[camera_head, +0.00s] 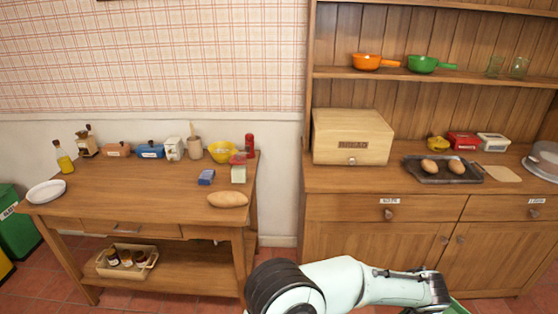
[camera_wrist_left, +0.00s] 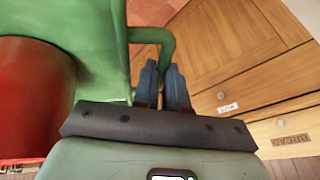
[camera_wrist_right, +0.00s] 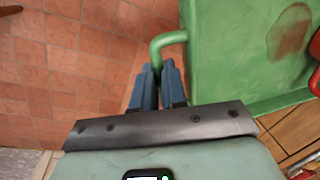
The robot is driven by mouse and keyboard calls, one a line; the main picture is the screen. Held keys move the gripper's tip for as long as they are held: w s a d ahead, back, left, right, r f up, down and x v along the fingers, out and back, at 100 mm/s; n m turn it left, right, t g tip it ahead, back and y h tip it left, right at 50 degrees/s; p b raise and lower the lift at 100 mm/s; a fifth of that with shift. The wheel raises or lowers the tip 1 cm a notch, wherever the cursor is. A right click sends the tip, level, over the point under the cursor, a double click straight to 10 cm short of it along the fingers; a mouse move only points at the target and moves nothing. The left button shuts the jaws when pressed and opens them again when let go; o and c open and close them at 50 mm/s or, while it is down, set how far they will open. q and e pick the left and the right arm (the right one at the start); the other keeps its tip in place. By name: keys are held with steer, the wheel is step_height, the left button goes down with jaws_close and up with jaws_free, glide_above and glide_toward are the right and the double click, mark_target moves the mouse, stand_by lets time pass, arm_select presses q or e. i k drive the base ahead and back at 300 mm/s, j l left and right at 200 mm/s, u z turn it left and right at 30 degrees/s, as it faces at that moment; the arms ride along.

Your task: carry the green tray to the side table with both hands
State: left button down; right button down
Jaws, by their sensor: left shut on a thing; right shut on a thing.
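The green tray (camera_wrist_left: 105,50) has a loop handle at each end. In the left wrist view my left gripper (camera_wrist_left: 163,75) is shut on one handle (camera_wrist_left: 160,36). In the right wrist view my right gripper (camera_wrist_right: 157,72) is shut on the other handle (camera_wrist_right: 165,42) of the tray (camera_wrist_right: 215,70). A large red round object (camera_wrist_left: 35,100) stands in the tray, and a red edge (camera_wrist_right: 315,48) also shows in the right wrist view. In the head view only a green sliver of the tray (camera_head: 457,308) shows at the bottom edge, beside my arm.
A wooden table (camera_head: 120,205) at left bears a plate, bottle, bowl, bread loaf (camera_head: 228,199) and several small items. A wooden cabinet (camera_head: 340,180) at right bears a bread box (camera_head: 352,140) and a dark baking tray (camera_head: 425,176). A green bin (camera_head: 18,232) stands at far left.

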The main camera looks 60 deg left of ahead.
mark_target(131, 191)
steer(key=j+u, duration=0.1)
steer(key=u, duration=0.35)
steer(key=j+u, duration=0.15)
steer(key=u, duration=0.25)
steer(key=j+u, duration=0.1)
steer(key=u, duration=0.35)
steer(key=j+u, duration=0.1)
steer(key=u, duration=0.35)
steer(key=j+u, duration=0.1)
steer(key=u, duration=0.3)
steer(key=i+u, duration=0.15)
steer(key=u, duration=0.3)
steer(key=i+j+u, duration=0.1)
steer(key=u, duration=0.35)
steer(key=i+j+u, duration=0.1)
steer(key=u, duration=0.3)
steer(key=i+j+u, duration=0.1)
steer(key=i+u, duration=0.6)
steer(key=i+j+z, duration=0.3)
steer(key=i, duration=0.2)
steer(key=i+z, duration=0.1)
steer(key=z, duration=0.3)
steer(key=i+z, duration=0.1)
steer(key=z, duration=0.35)
steer(key=i+j+z, duration=0.1)
steer(key=z, duration=0.3)
steer(key=j+z, duration=0.15)
steer(key=z, duration=0.3)
steer(key=i+j, duration=0.05)
